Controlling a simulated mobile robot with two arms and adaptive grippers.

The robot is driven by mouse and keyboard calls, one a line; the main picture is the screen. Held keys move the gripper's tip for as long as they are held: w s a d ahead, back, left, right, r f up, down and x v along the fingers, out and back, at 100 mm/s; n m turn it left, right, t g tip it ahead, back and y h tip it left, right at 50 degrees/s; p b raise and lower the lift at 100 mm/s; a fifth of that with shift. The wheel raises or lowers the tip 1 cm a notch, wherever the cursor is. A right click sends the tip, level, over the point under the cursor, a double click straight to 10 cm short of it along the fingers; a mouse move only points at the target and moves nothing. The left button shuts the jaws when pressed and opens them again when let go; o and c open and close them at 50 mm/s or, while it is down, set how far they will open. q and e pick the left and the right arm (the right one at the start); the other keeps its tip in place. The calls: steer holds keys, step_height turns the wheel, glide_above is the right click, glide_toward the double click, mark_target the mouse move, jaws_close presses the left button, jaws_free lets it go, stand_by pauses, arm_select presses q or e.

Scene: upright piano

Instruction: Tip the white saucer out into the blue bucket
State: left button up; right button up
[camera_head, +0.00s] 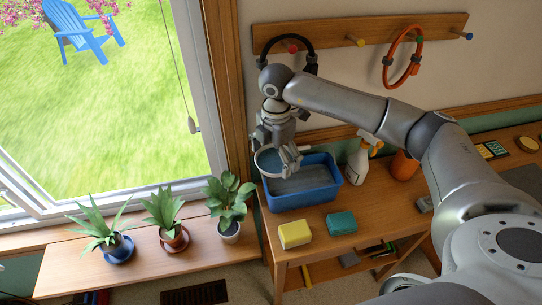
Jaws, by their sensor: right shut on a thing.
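My right gripper (284,151) is shut on the white saucer (258,170), a small round dish with a pale rim and a darker inside. The gripper holds it over the left rear corner of the blue bucket (305,202). The saucer looks tilted, but its exact angle is hard to tell, and the gripper hides part of it. The bucket is a rectangular blue tub standing on the wooden table, with a grey surface inside. I cannot tell whether anything is in the saucer. My left gripper is out of view.
A yellow sponge (295,234) and a teal sponge (341,223) lie in front of the bucket. A spray bottle (357,163) and an orange container (404,166) stand to its right. Potted plants (230,204) line the windowsill at left. A peg rail (335,34) hangs behind.

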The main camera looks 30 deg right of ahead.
mark_target(290, 156)
steer(key=d+f+y+b, duration=0.2)
steer(key=d+b, duration=0.1)
steer(key=d+f+y+b, duration=0.1)
steer(key=shift+w+d+y, duration=0.1)
steer(key=shift+d+y, duration=0.2)
steer(key=shift+d, duration=0.1)
steer(key=shift+a, duration=0.1)
steer(key=shift+w+r+y, duration=0.1)
steer(key=shift+r+y, duration=0.25)
steer(key=shift+y, duration=0.25)
steer(key=shift+r+y, duration=0.1)
steer(key=shift+y, duration=0.3)
steer(key=shift+d, duration=0.25)
